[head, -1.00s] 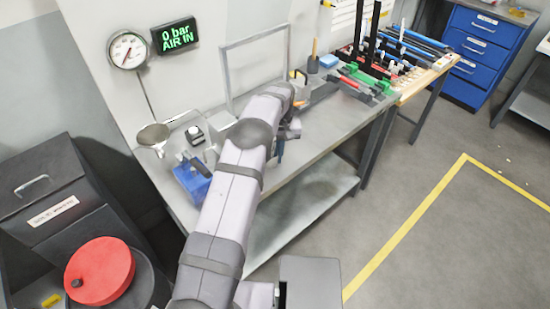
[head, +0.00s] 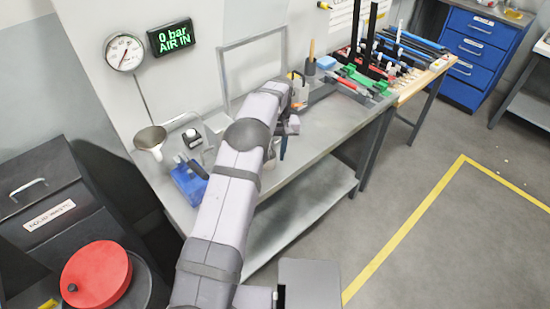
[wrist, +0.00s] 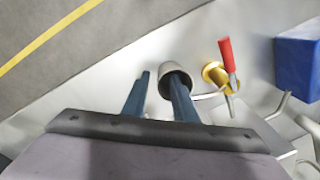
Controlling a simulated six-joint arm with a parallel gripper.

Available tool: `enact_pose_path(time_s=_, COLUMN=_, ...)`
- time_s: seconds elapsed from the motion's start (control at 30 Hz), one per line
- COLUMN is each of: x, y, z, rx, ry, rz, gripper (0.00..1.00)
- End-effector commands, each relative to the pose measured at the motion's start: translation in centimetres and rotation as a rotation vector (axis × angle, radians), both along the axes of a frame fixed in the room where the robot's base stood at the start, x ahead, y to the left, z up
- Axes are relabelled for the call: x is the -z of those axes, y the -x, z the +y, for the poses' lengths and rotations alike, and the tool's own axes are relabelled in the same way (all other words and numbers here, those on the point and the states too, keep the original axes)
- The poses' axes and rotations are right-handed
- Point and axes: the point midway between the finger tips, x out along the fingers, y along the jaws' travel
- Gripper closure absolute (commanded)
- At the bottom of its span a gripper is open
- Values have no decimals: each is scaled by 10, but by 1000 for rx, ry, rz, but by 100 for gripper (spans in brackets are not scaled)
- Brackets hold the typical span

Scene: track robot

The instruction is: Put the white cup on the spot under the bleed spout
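The white cup (wrist: 163,70) shows in the wrist view as a pale rim around a dark inside. My gripper (wrist: 158,78) has two blue fingers, spread apart. The right finger overlaps the cup's mouth and seems to reach into it; the left finger is outside, left of the cup wall, with a small gap. A brass valve with a red handle (wrist: 226,55) is just right of the cup, and a thin pale pipe is near it. Which part is the bleed spout, and the spot under it, I cannot tell. In the head view my arm mostly hides the cup.
A grey bench (head: 318,143) carries a funnel (head: 151,137), a blue box (head: 188,184) and a metal frame. A blue block (wrist: 298,60) is at the wrist view's right. Tools and clamps crowd the bench's far end. The display (head: 170,37) reads 0 bar AIR IN.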

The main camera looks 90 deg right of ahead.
Motion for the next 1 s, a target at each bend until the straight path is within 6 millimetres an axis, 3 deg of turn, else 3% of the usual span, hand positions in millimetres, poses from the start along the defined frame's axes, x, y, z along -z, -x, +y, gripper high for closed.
enact_pose_path(time_s=0.4, x=-48, y=3, z=-1, rx=0, ry=1, rz=1, gripper=74)
enact_pose_path(time_s=1.0, x=-53, y=1, z=-1, rx=-2, ry=0, rz=0, gripper=74)
